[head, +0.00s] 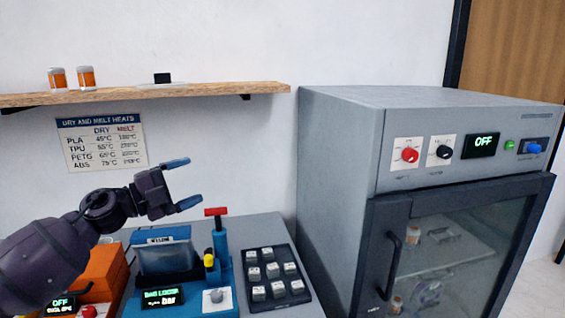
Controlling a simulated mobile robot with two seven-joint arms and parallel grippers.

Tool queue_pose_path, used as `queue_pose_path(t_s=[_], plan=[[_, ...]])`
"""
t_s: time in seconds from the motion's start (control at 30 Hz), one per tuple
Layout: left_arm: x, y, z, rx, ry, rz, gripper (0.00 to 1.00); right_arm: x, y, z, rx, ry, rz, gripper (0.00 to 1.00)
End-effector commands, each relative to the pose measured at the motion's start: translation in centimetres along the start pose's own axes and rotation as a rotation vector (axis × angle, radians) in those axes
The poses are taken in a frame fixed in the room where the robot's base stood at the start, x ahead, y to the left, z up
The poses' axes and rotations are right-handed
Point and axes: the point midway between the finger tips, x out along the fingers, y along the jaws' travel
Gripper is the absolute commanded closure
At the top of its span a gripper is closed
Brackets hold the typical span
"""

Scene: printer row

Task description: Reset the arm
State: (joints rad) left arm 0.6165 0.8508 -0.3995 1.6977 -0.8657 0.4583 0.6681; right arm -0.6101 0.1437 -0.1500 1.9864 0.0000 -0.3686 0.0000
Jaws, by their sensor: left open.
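My left gripper (181,183) is at the end of my dark arm, which comes in from the left. Its two blue-tipped fingers are apart and point right, with nothing between them. It hangs in front of the wall, above a blue device (168,263) with a small screen reading "bar". A red-topped lever (216,212) stands just right of and below the lower fingertip, apart from it in the picture. My right gripper is not in view.
A grey drying cabinet (345,150) with an "OFF" display and glass door fills the right. A black tray (272,278) of several grey blocks lies on the bench. A wooden shelf (220,89) with two orange jars runs above. An orange device (103,270) stands lower left.

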Motion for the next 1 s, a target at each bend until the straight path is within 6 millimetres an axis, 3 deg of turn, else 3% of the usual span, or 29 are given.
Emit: queue_pose_path(t_s=[0.1,0.27,0.53,0.8,1.0], plan=[[-1.1,2.7,0.3,-0.087,-0.114,-0.178,0.21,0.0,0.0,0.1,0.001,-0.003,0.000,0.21],[-4.0,7.8,1.5,-0.244,-0.336,-0.314,0.21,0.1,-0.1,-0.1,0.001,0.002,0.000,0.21],[-10.6,19.3,1.3,-0.579,-0.683,-0.346,0.21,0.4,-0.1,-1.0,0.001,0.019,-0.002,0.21],[-17.6,30.4,-3.0,-0.962,-0.916,-0.351,0.21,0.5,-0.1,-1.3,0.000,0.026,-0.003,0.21],[-22.9,36.8,-7.7,-1.157,-1.044,-0.392,0.21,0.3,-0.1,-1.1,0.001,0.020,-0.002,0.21]])
